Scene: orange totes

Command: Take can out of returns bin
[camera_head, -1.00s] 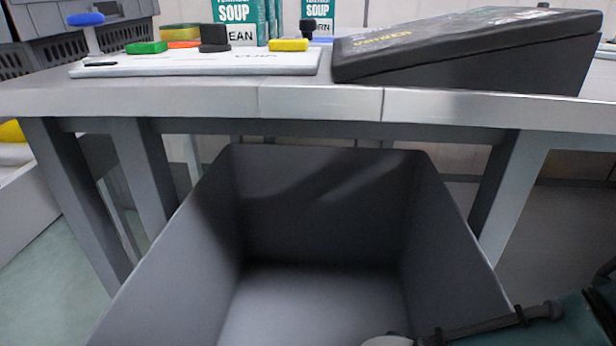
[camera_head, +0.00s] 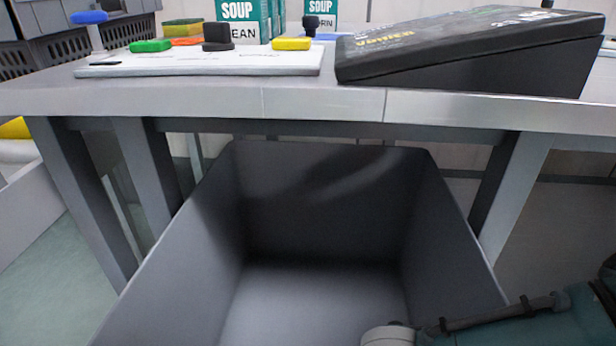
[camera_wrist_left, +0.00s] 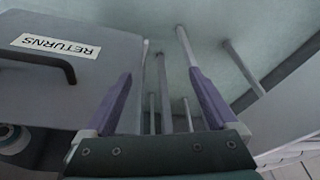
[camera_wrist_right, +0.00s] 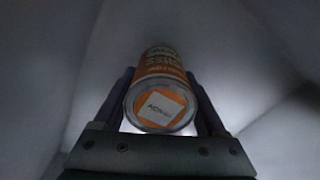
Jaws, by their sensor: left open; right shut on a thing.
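The returns bin (camera_head: 185,245) is a deep grey open box in front of the table in the head view. Its floor looks empty in the part that shows. In the left wrist view the bin (camera_wrist_left: 70,95) shows its outer wall with a RETURNS label and a dark handle. An orange can (camera_wrist_right: 160,68) with a white label on its end is between the fingers of my right gripper (camera_wrist_right: 160,76), which is shut on it. Grey bin walls surround them. My left gripper (camera_wrist_left: 161,78) is open and empty, outside the bin beside the labelled wall.
The table (camera_head: 300,105) stands just behind the bin. On it are a black sloped case (camera_head: 470,60), a white board (camera_head: 200,62) with coloured pieces, and soup boxes (camera_head: 243,22). Table legs (camera_head: 150,170) flank the bin.

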